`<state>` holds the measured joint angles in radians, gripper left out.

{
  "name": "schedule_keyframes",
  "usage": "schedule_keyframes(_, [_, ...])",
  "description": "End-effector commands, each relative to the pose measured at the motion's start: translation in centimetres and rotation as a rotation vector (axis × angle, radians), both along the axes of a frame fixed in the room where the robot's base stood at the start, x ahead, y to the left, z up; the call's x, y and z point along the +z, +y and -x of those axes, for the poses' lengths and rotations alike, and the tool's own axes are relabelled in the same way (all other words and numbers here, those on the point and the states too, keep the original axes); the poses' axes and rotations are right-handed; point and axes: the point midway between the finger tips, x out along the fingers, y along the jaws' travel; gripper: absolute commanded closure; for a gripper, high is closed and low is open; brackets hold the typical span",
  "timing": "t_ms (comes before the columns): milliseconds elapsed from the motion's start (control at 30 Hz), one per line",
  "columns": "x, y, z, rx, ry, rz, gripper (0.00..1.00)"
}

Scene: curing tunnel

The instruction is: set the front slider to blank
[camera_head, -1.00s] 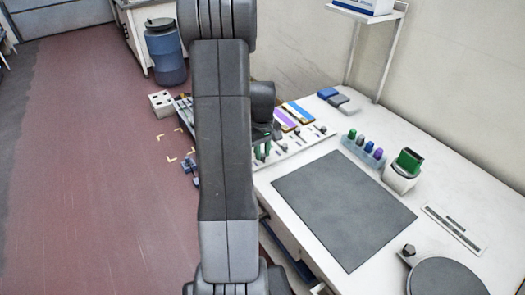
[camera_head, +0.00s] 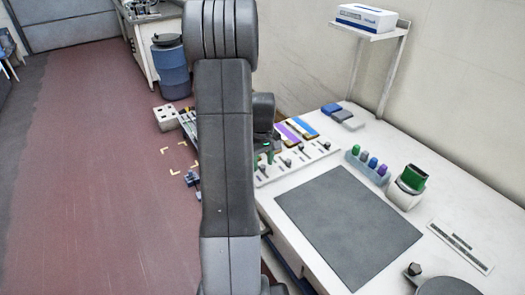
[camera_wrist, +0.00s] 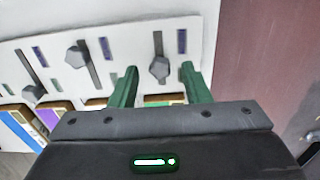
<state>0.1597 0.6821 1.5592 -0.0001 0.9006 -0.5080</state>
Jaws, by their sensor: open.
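A white slider panel (camera_wrist: 135,35) has dark slots with grey knobs; it also shows on the bench in the head view (camera_head: 322,151). In the wrist view, one knob (camera_wrist: 160,67) sits low in its slot between the green fingertips of my gripper (camera_wrist: 160,75). My gripper is open, with one finger on each side of that knob; I cannot tell whether they touch it. A second knob (camera_wrist: 77,57) sits to the left, and a third (camera_wrist: 33,93) is lower left. Purple and green marks lie beside the slots. No readable "blank" label shows. My arm hides part of the panel in the head view.
Blue and purple blocks (camera_wrist: 62,121) lie beside the panel. On the bench are a dark mat (camera_head: 348,225), a rack of coloured pegs (camera_head: 368,168) and a white holder with a green top (camera_head: 408,187). A blue barrel (camera_head: 172,72) stands on the floor behind.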

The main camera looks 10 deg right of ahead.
Motion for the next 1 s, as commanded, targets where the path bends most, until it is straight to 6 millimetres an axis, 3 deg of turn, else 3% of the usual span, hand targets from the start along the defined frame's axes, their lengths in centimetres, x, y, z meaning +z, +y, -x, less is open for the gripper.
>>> schedule_keyframes(400, [8.6, 0.0, -0.1, 0.000, -0.007, 0.001, 0.57])
schedule_keyframes(600, [11.9, 0.0, -0.1, 0.000, -0.003, 0.000, 0.57])
schedule_keyframes(800, [13.3, 0.0, 0.0, 0.000, -0.001, 0.001, 0.57])
schedule_keyframes(1000, [13.3, 0.0, 0.0, 0.000, -0.001, 0.000, 0.57])
